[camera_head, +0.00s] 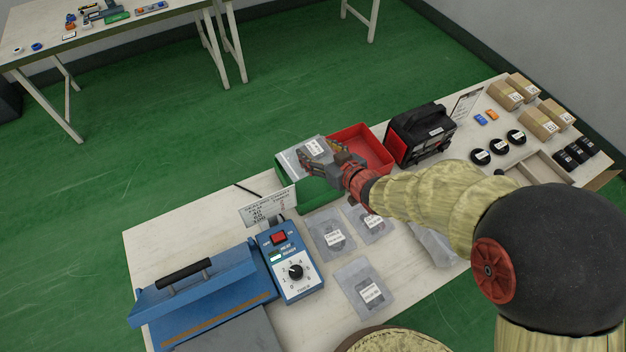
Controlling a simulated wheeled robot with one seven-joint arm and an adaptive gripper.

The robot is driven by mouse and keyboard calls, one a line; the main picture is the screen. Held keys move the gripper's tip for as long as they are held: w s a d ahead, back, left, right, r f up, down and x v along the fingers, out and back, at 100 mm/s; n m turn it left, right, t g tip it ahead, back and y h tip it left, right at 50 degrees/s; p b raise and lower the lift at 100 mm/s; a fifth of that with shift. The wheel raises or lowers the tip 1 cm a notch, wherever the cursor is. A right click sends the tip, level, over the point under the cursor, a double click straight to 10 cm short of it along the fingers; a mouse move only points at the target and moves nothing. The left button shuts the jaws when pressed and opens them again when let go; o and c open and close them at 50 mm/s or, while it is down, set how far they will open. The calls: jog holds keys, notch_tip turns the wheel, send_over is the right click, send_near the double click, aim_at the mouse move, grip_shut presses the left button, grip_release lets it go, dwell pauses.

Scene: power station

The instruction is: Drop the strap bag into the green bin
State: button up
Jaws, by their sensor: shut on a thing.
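The green bin (284,165) stands on the white table near its far edge, left of the red bin. My gripper (318,154) is over the green bin. It is shut on a clear bag with a white label, the strap bag (296,161), which shows at the gripper's left, over the bin. How high the bag is above the bin floor I cannot tell. My gripper and arm hide part of the bin's inside and part of the bag.
The red bin (372,146) adjoins at the right, with a black device (420,132) beyond it. A blue heat sealer (205,290) stands at the front left. Several labelled clear bags (364,289) lie on the table (160,239). A sign (268,208) stands near the green bin.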

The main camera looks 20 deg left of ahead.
notch_tip(320, 180, down, 5)
jog(key=b, duration=0.3)
jog(key=shift+r, duration=0.15)
jog(key=o, duration=1.3)
jog(key=v, duration=1.2)
